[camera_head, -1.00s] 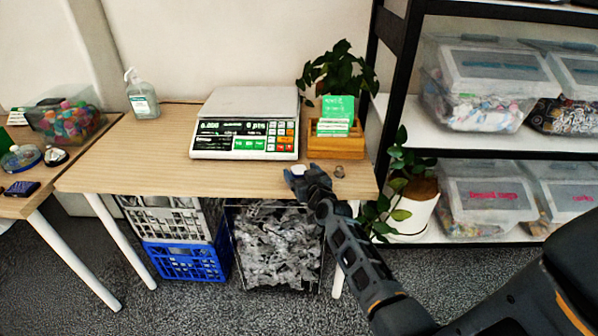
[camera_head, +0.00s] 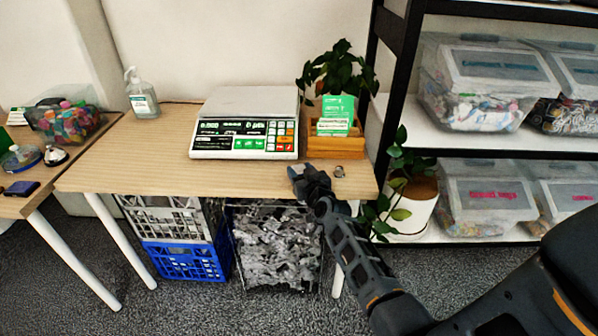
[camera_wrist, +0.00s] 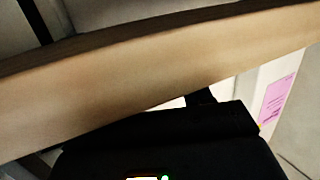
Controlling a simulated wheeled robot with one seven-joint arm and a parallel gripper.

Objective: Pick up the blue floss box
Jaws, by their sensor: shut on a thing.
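My gripper (camera_head: 297,172) is above the front right part of the wooden table (camera_head: 140,165), in front of the scale. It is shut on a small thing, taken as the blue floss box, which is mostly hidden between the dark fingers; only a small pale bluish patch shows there. In the wrist view, a dark body fills the bottom, with a small white and green patch (camera_wrist: 145,177) at the lower edge. The table's edge (camera_wrist: 130,75) runs across that view.
A small metallic ring-like thing (camera_head: 339,171) lies just right of my gripper. The scale (camera_head: 245,125) and a wooden card holder (camera_head: 336,147) stand behind it. Black shelving (camera_head: 397,75) and a potted plant (camera_head: 412,212) are at right.

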